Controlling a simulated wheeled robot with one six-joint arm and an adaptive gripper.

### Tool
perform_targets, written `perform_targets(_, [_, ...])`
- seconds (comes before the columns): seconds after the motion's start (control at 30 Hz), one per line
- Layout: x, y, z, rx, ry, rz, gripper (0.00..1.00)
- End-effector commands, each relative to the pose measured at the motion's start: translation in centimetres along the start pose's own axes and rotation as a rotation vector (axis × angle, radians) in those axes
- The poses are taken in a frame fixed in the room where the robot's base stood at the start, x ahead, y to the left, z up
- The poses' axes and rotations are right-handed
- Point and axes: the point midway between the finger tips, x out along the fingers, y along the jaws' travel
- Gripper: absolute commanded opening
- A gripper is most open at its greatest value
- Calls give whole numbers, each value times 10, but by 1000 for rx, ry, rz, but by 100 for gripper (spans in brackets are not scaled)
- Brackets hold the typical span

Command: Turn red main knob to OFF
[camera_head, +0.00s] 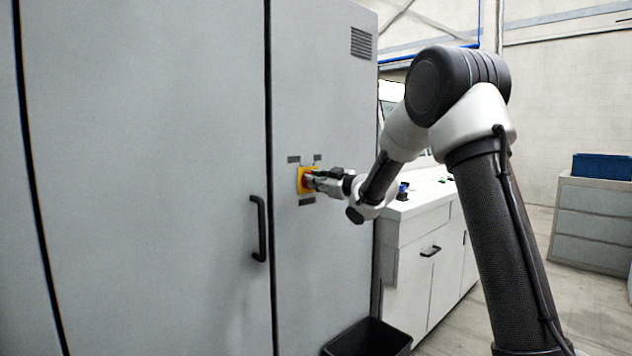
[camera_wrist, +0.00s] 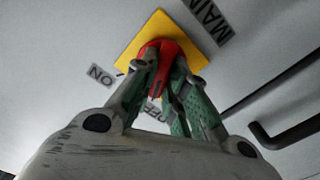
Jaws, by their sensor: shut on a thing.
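The red main knob (camera_wrist: 167,50) sits on a yellow square plate (camera_wrist: 139,29) on the grey cabinet front. In the head view the yellow plate (camera_head: 300,183) shows at the cabinet's right panel, with the knob mostly hidden by my gripper (camera_head: 311,181). My gripper (camera_wrist: 163,75) is shut on the red knob, with a greenish finger on either side of it. In the wrist view an ON label (camera_wrist: 101,76) lies left of the plate, a MAIN label (camera_wrist: 209,17) at the upper right, and an OFF label (camera_wrist: 155,110) is partly hidden between the fingers.
A black door handle (camera_head: 259,229) stands out left of and below the knob. A black bin (camera_head: 367,338) is on the floor below. A white control desk (camera_head: 425,240) stands right of the cabinet. A grey drawer unit with a blue box (camera_head: 602,166) is at the far right.

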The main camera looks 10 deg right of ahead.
Motion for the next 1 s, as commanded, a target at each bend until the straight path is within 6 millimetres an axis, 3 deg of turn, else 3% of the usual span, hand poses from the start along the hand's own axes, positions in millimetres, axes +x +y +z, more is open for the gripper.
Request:
perform_targets(0.7, [0, -1, 0, -83, 0, 0, 0])
perform_targets(0.73, [0, -1, 0, -83, 0, 0, 16])
perform_targets(0.83, [0, -1, 0, -82, 0, 0, 34])
perform_targets(1.0, [0, -1, 0, -82, 0, 0, 36])
